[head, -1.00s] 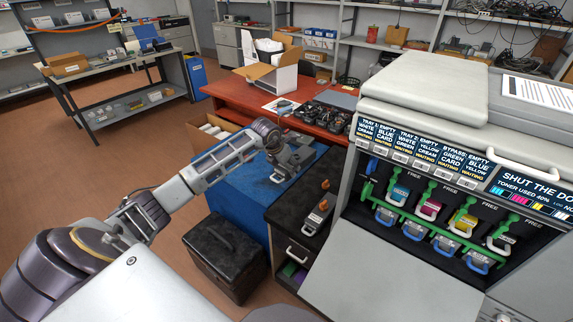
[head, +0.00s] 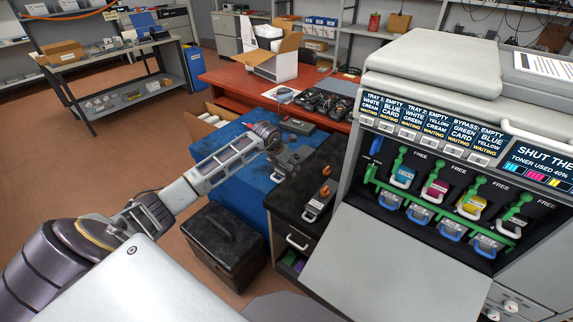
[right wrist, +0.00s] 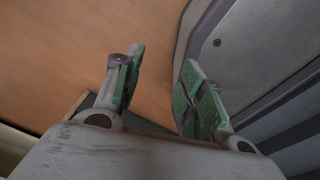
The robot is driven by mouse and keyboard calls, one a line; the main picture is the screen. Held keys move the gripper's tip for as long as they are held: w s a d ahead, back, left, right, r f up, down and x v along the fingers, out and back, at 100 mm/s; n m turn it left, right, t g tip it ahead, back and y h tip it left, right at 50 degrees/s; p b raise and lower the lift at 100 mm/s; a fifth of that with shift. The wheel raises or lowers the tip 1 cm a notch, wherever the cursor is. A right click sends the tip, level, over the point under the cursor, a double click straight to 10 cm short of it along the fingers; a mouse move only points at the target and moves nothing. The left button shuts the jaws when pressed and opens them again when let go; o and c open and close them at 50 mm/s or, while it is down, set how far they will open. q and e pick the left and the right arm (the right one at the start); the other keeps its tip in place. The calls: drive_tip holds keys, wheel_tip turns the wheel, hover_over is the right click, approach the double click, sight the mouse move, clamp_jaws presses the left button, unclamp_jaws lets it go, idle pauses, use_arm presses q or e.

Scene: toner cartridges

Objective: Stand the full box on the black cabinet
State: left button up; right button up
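The black cabinet (head: 290,211) stands left of the printer, with a white drawer handle on its front. A grey box-like unit with orange parts (head: 319,200) rests on its top; I cannot tell whether it is the full box. My left gripper (head: 286,171) is over the blue surface beside the cabinet's far left edge. Its fingers are small and overlapping, so I cannot tell whether they are open or hold something. My right gripper (right wrist: 155,95) is open, green pads apart, with nothing between them; it is outside the head view.
The printer (head: 400,262) with its open front fills the right side. A black case (head: 222,250) stands on the floor before the blue surface (head: 232,187). A red table (head: 225,82) is behind. Floor is free at left. A pale panel (right wrist: 245,50) is close to my right gripper.

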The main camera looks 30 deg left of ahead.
use_arm(q)
wheel_tip(320, 180, down, 2)
drive_tip(key=shift+f+b, duration=0.1)
drive_tip(key=shift+b, duration=0.55)
drive_tip(key=shift+f+b, duration=0.6)
drive_tip(key=shift+f, duration=0.55)
use_arm(e)
drive_tip(key=d+f, duration=0.3)
drive_tip(key=d, duration=0.1)
use_arm(q)
wheel_tip(320, 180, down, 3)
drive_tip(key=shift+r+b, duration=0.1)
drive_tip(key=shift+b, duration=1.05)
drive_tip(key=shift+f, duration=0.2)
drive_tip(key=shift+f+b, duration=0.9)
drive_tip(key=shift+f, duration=0.2)
drive_tip(key=shift+f+b, duration=0.4)
drive_tip(key=shift+f, duration=0.25)
use_arm(e)
drive_tip(key=w+a+t, duration=0.1)
drive_tip(key=w+a, duration=0.5)
drive_tip(key=w, duration=0.4)
drive_tip(key=shift+w+a+r, duration=0.2)
drive_tip(key=shift+w+r, duration=0.1)
use_arm(q)
drive_tip(key=shift+f+b, duration=0.45)
drive_tip(key=shift+f, duration=0.1)
use_arm(e)
drive_tip(key=shift+f, duration=0.45)
